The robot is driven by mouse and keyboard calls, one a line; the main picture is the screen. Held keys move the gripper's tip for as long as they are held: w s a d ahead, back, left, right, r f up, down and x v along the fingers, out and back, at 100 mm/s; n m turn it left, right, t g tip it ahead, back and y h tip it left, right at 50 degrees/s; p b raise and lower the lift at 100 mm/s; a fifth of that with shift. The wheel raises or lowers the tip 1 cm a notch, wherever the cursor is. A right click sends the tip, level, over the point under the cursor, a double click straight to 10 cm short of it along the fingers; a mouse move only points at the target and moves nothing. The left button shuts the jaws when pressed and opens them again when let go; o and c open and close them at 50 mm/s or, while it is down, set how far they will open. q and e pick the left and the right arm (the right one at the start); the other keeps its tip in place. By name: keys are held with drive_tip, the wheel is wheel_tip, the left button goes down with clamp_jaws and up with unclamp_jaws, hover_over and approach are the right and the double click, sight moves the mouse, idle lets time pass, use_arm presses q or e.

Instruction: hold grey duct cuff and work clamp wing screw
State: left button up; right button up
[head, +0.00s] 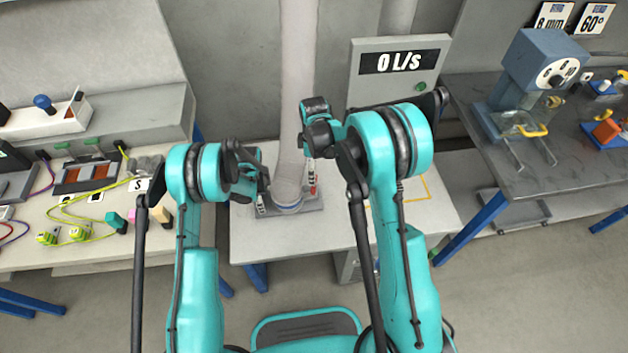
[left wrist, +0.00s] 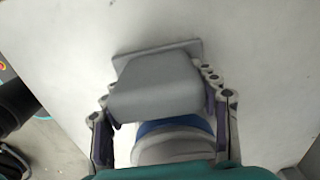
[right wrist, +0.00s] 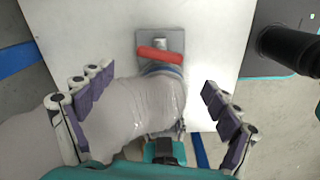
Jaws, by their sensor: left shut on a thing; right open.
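A pale flexible duct (head: 297,90) comes down to a base plate (head: 318,205) on the middle table, with a blue band (head: 289,208) near its lower end. In the left wrist view, my left gripper (left wrist: 160,97) is shut with its fingers on both sides of the grey duct cuff (left wrist: 157,85), above the blue band (left wrist: 172,125). In the right wrist view, the red wing screw (right wrist: 160,54) lies crosswise in front of the blue band. My right gripper (right wrist: 155,103) is open, with the duct between its spread fingers and the screw ahead of them.
A grey panel reading 0 L/s (head: 400,63) stands behind the table. A cluttered bench with cables (head: 75,215) is at the left. A dark bench with a blue-grey machine (head: 540,70) is at the right. The middle table's front right (head: 400,225) is clear.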

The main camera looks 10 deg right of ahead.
sight(314, 189)
wheel_tip(314, 189, down, 8)
drive_tip(key=shift+r, duration=0.1)
drive_tip(key=c, duration=1.2)
